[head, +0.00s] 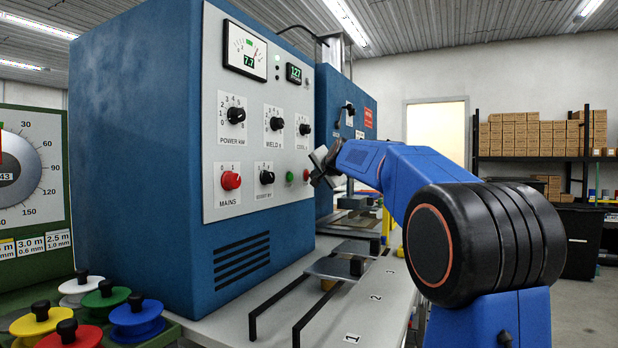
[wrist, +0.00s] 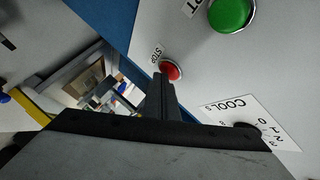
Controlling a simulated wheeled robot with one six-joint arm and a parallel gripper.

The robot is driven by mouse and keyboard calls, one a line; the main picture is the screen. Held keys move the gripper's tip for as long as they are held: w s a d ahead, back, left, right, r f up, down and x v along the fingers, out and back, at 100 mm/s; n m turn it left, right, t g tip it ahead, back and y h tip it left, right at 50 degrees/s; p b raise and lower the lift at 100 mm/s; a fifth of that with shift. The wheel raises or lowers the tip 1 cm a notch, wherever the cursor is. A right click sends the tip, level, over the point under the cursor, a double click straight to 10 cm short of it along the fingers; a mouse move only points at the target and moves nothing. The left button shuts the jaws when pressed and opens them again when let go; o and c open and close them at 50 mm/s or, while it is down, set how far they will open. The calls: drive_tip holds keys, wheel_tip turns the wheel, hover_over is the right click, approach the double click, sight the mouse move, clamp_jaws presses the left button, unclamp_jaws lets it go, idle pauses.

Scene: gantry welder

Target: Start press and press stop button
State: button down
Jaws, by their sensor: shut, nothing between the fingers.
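The blue welder cabinet carries a pale control panel (head: 250,150). The red stop button (head: 306,174) sits at the panel's lower right, and the green start button (head: 290,177) is just left of it. In the wrist view the red stop button (wrist: 172,70), labelled STOP, shows just beyond my fingertips, and the green button (wrist: 230,14) is at the top right. My gripper (head: 317,170) is shut and empty, close to the red button. In the wrist view its dark fingers (wrist: 158,88) overlap the button's edge; I cannot tell whether they touch it.
A second blue cabinet (head: 347,125) stands behind. Coloured spools (head: 137,318) are at the lower left.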

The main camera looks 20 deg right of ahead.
drive_tip(key=shift+s+d, duration=0.1)
drive_tip(key=shift+s, duration=0.05)
drive_tip(key=shift+s+d, duration=0.45)
drive_tip(key=shift+s, duration=0.15)
drive_tip(key=shift+s+d, duration=0.75)
drive_tip(key=shift+s, duration=0.25)
drive_tip(key=shift+s+d, duration=0.75)
drive_tip(key=shift+s, duration=0.25)
